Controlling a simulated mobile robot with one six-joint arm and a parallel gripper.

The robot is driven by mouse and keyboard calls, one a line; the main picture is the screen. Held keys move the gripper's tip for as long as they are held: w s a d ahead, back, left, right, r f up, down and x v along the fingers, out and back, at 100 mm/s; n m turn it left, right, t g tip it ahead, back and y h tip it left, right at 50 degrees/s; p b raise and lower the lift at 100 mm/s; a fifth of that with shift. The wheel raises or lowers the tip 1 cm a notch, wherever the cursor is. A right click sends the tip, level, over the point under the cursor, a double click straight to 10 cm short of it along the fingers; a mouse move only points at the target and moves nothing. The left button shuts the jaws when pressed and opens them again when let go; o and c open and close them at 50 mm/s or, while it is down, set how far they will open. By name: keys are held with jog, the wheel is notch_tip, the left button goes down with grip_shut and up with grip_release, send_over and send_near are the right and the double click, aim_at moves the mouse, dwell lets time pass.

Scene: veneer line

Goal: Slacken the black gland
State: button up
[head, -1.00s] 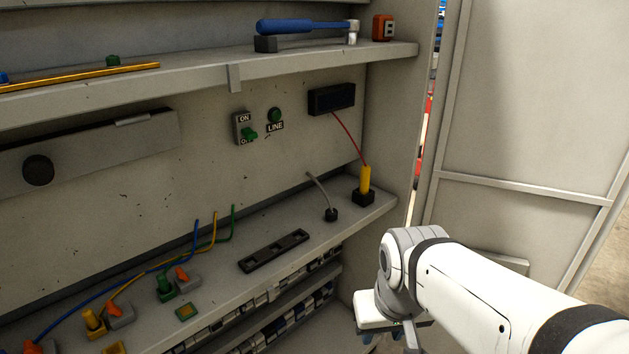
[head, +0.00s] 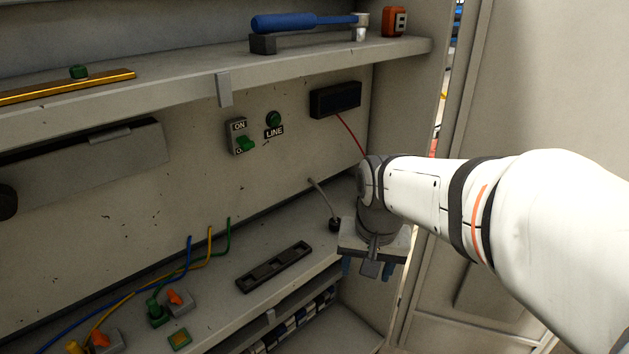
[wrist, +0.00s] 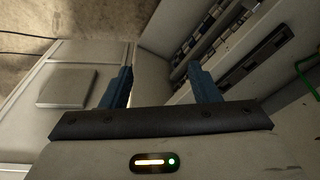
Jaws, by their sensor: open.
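The black gland (head: 334,224) is a small dark fitting on the lower shelf, with a grey cable rising from it and leaning up to the left. My gripper (head: 367,269) is just to its right and lower in the head view, apart from it, near the shelf's front edge. Its blue fingers point down. In the wrist view my gripper (wrist: 161,82) is open with nothing between the fingers. The gland cannot be made out in the wrist view.
A black slotted strip (head: 274,267) lies left of the gland on the lower shelf. Green and orange connectors (head: 157,312) stand farther left. A red wire (head: 350,134) runs down behind my arm. A cabinet door stands at right.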

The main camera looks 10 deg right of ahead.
jog(key=w+r+m+g+p, duration=0.15)
jog(key=w+m+p, duration=0.35)
jog(key=w, duration=1.1)
jog(key=m+p, duration=0.2)
jog(key=m, duration=0.6)
send_over(335, 219)
jog(key=shift+g, duration=0.25)
jog(key=f, duration=0.5)
jog(key=shift+s+f, duration=0.2)
jog(key=shift+s, duration=0.1)
jog(key=shift+w+f, duration=0.2)
jog(key=shift+f, duration=0.1)
notch_tip(335, 219, down, 8)
jog(key=shift+r+p, duration=0.2)
jog(key=shift+p, duration=0.5)
jog(key=shift+c, duration=0.3)
jog(key=c, duration=0.9)
